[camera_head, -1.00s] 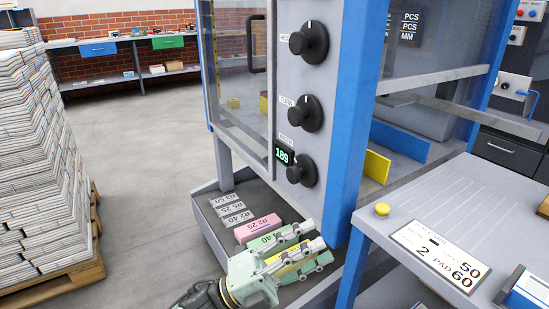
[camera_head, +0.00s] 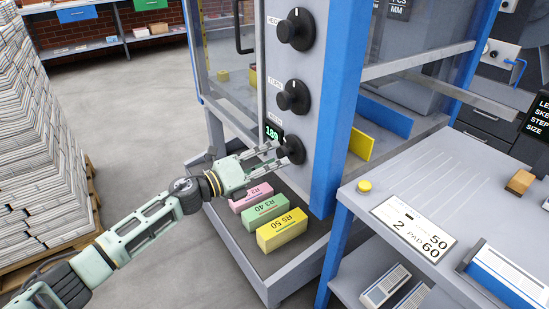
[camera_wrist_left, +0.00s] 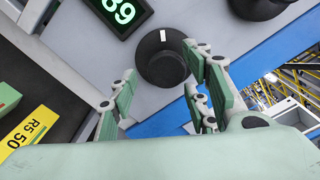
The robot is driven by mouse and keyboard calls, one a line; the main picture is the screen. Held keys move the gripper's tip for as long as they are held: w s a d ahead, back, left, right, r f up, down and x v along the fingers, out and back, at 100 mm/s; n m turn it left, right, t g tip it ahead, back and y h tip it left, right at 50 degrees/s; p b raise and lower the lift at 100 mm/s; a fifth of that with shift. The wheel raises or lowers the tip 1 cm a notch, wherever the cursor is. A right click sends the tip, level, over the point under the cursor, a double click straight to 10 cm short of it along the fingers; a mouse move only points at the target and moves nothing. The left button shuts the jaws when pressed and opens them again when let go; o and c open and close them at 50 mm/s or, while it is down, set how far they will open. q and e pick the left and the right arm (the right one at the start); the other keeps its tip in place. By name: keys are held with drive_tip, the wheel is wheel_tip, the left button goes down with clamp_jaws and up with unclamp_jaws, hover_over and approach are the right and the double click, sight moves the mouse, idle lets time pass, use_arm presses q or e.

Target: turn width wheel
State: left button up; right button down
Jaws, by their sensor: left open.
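The width wheel (camera_head: 292,150) is the lowest of the black knobs on the grey front panel (camera_head: 285,205). A green-lit display (camera_head: 273,132) beside it reads 189. In the left wrist view the wheel (camera_wrist_left: 160,66) is a black round knob with a white mark near its rim, and the display (camera_wrist_left: 119,12) shows in part. My left gripper (camera_head: 276,157) is open at the wheel. In the left wrist view its fingers (camera_wrist_left: 155,88) stand on either side of the wheel's lower part; I cannot tell whether they touch it. My right gripper is not in view.
Two more knobs, middle (camera_head: 293,97) and top (camera_head: 296,29), sit above. Pink (camera_head: 251,197), green (camera_head: 265,212) and yellow (camera_head: 282,230) blocks lie on the low tray under my gripper. A blue post (camera_head: 334,140) stands right of the panel. Newspaper stacks (camera_head: 35,130) stand left.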

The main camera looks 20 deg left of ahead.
use_arm(q)
drive_tip(key=shift+w+d, duration=0.45)
drive_tip(key=shift+w, duration=0.05)
drive_tip(key=shift+s, duration=0.1)
drive_tip(key=c, duration=1)
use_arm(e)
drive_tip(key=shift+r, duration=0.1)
use_arm(q)
drive_tip(key=shift+f+n+p, duration=0.15)
drive_tip(key=shift+n+p, duration=0.15)
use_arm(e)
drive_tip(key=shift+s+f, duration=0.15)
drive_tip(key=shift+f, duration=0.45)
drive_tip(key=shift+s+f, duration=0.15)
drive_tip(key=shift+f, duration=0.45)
use_arm(q)
drive_tip(key=o, duration=1)
drive_tip(key=shift+a, duration=0.1)
